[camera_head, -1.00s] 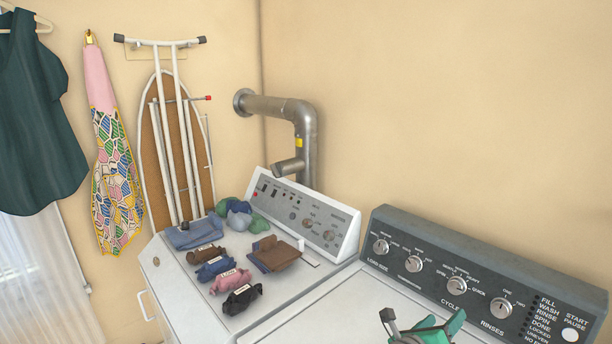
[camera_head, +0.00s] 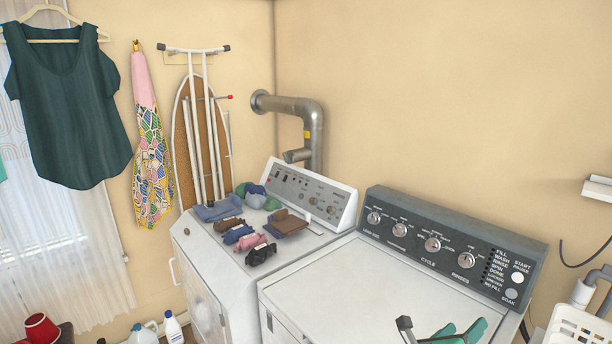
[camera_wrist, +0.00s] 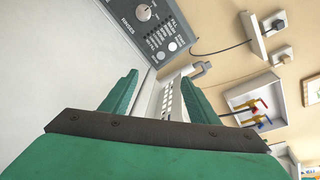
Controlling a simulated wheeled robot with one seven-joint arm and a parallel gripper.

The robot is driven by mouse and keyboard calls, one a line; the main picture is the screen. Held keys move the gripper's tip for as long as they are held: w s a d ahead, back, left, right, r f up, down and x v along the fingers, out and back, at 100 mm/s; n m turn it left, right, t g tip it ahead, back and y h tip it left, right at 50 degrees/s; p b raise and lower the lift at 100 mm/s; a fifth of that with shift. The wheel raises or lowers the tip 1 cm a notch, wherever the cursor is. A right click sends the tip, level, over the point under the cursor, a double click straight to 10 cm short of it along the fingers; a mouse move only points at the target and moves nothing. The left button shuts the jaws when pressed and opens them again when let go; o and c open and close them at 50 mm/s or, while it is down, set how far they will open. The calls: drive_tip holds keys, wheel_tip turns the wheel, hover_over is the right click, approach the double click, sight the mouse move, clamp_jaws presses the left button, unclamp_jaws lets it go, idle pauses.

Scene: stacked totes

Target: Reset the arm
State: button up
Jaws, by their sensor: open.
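My gripper (camera_head: 458,333) shows at the bottom edge of the head view, in front of the washer (camera_head: 345,283) with the dark control panel. Its green fingers also show in the wrist view (camera_wrist: 158,95), spread apart with nothing between them. The gripper is open and empty. Most of the arm is out of frame in the head view.
A dryer (camera_head: 205,262) left of the washer carries several folded and rolled clothes (camera_head: 240,232). Bottles (camera_head: 172,328) and a red container (camera_head: 40,328) are low at left. A white basket (camera_head: 580,328) is at right. The washer top is clear.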

drive_tip(key=s+d+r+n+h, duration=0.5)
drive_tip(key=s+d+r, duration=0.3)
drive_tip(key=r, duration=0.1)
drive_tip(key=s+a+r+n+t+h, duration=0.1)
drive_tip(key=s+a+r+n+t, duration=0.1)
drive_tip(key=a+r+n+t, duration=0.5)
drive_tip(key=s+a+f+n+t+y, duration=0.2)
drive_tip(key=s+a+f+n+y, duration=0.2)
drive_tip(key=a+f+n+y, duration=0.5)
drive_tip(key=s+a+f+n+t+y, duration=0.2)
drive_tip(key=s+a+f+n+y, duration=0.3)
drive_tip(key=a+f+n, duration=0.65)
drive_tip(key=s+a+f+n+g+y, duration=0.2)
drive_tip(key=s+a+f, duration=0.4)
drive_tip(key=s, duration=0.5)
drive_tip(key=s+a+f+n+g+y, duration=0.2)
drive_tip(key=s+a+f, duration=0.5)
drive_tip(key=s+a, duration=0.4)
drive_tip(key=shift+n+g+y, duration=0.3)
drive_tip(key=shift+n+g, duration=0.15)
drive_tip(key=shift+g, duration=0.15)
drive_tip(key=shift+c, duration=0.6)
